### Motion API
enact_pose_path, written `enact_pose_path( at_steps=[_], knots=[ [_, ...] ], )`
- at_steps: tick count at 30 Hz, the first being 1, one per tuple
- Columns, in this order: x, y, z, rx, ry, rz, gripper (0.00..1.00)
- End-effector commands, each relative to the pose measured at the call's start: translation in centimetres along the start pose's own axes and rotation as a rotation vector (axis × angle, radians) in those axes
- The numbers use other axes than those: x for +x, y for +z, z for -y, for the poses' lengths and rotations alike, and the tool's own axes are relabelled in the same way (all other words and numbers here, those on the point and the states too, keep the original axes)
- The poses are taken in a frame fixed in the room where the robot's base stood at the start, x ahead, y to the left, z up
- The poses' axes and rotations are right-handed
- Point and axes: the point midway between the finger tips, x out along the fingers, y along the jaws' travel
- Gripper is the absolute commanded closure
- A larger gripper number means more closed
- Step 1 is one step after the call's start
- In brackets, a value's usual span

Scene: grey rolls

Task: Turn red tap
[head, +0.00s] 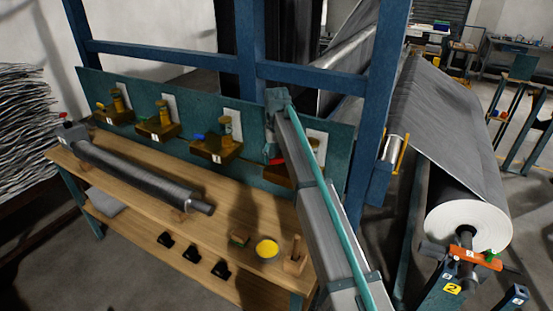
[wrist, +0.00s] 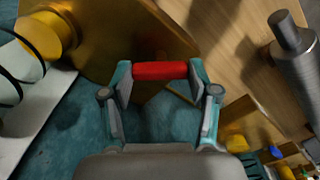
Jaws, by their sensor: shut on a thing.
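The red tap handle (wrist: 160,70) lies between the two fingers of my gripper (wrist: 161,74) in the wrist view, with a fingertip against each end. The handle sits at the edge of a brass-coloured block (wrist: 105,35). In the head view a bit of the red handle (head: 276,161) shows at the rightmost block on the teal panel. My arm hides much of that block and of the tap there.
Other brass valve units (head: 216,146) with coloured taps stand left along the teal panel (head: 150,97). A grey roll (head: 130,172) lies on the wooden bench (head: 150,215). A yellow disc (head: 267,248) and a wooden peg stand (head: 295,260) are near its right end.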

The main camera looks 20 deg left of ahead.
Motion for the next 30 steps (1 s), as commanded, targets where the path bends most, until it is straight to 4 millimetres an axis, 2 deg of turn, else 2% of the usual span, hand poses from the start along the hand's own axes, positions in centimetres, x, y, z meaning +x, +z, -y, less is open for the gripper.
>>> enact_pose_path(
  at_steps=[18, 30],
  knots=[
    [-0.02, -0.06, 0.00, -0.550, 0.000, -0.002, 0.75],
    [-0.08, -0.07, 0.02, -0.725, 0.000, -0.002, 0.75]
  ],
)
